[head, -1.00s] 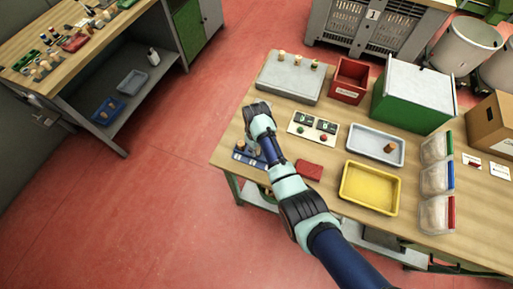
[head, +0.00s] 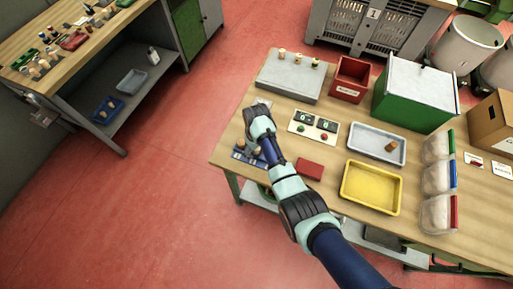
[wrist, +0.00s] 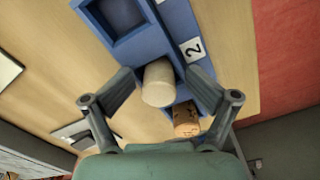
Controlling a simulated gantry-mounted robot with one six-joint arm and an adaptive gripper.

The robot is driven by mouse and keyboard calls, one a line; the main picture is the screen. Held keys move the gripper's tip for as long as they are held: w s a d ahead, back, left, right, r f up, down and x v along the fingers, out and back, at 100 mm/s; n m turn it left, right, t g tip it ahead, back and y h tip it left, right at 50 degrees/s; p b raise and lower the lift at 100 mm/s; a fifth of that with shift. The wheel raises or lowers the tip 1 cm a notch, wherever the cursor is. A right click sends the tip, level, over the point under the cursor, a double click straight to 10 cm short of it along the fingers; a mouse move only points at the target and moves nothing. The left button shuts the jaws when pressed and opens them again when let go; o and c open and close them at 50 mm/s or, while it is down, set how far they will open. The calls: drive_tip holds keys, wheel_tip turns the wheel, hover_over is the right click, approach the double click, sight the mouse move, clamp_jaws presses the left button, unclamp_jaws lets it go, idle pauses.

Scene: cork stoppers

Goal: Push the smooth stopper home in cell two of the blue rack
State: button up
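The blue rack (wrist: 170,18) runs diagonally through the wrist view; part of it also shows in the head view (head: 238,155). The smooth stopper (wrist: 158,84), pale and plain, stands in the cell beside the label 2 (wrist: 193,49). It sticks up above the rack; how deep it sits is hard to tell. My gripper (wrist: 163,82) is open, one finger on each side of the smooth stopper, with gaps visible. The cell at the other end (wrist: 122,14) is empty.
A small panel with buttons (head: 314,126), a red block (head: 309,168), a grey tray (head: 360,136) holding a cork, and a yellow tray (head: 346,190) lie right of the rack. A grey block with several stoppers (head: 290,80) is behind. The table's left edge is close.

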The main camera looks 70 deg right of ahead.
drive_tip(key=shift+r, duration=0.25)
drive_tip(key=shift+d+r, duration=0.1)
drive_tip(key=shift+r, duration=0.25)
wheel_tip(320, 180, up, 11)
idle(0.5)
drive_tip(key=shift+w, duration=0.15)
